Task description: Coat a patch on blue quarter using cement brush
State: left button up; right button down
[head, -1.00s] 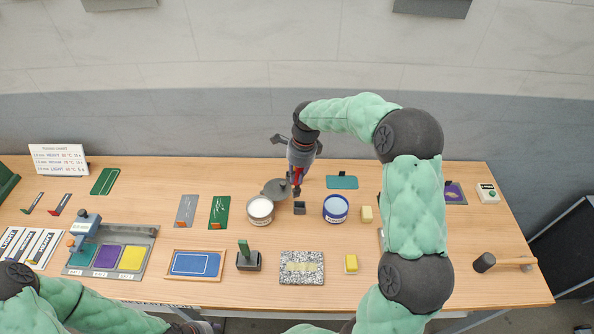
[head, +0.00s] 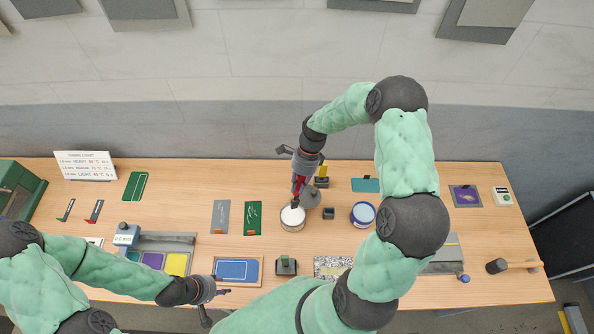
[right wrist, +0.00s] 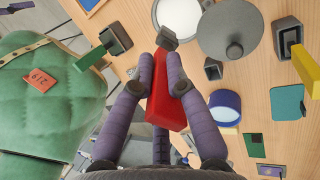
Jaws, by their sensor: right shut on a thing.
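My right gripper (head: 298,186) is shut on the red handle of the cement brush (right wrist: 162,95); the handle also shows in the head view (head: 296,190). The brush's grey end (right wrist: 167,36) overlaps the near edge of the open white tin (right wrist: 181,14). In the head view the brush points down at that tin (head: 292,224); I cannot tell whether it touches the contents. The blue quarter (head: 238,270) lies flat in a wooden frame left of the tin. My left gripper (head: 223,286) is by the frame's lower left corner; its jaw opening is unclear.
A grey lid (right wrist: 234,38) and a small dark holder (head: 328,213) are beside the white tin. A blue-rimmed tin (head: 363,215) stands to the right. A green-handled tool in a dark stand (head: 286,266) sits right of the frame. Grey and green cards lie behind.

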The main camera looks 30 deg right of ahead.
aim_at(296, 195)
jog(key=shift+a+r, duration=0.15)
jog(key=shift+w+a+f, duration=0.1)
jog(key=shift+w+f, duration=0.05)
jog(key=shift+f, duration=0.05)
jog(key=shift+f+b, duration=0.5)
jog(key=shift+f, duration=0.25)
pick_arm(q)
jog(key=shift+w+a+f+b, duration=0.1)
jog(key=shift+w+f+b, duration=0.15)
jog(key=shift+f+b, duration=0.25)
jog(key=shift+w+f+b, duration=0.2)
jog(key=shift+f+b, duration=0.15)
jog(key=shift+f, duration=0.25)
jog(key=shift+f+b, duration=0.55)
jog(key=shift+b, duration=0.05)
pick_arm(e)
jog(key=shift+f, duration=2.1)
pick_arm(q)
jog(key=shift+f+b, duration=0.35)
pick_arm(e)
jog(key=shift+f, duration=0.55)
jog(key=shift+r+p, duration=2.5)
jog(key=shift+r, duration=1.1)
pick_arm(q)
notch_tip(296, 195, up, 5)
jog(key=shift+f, duration=0.1)
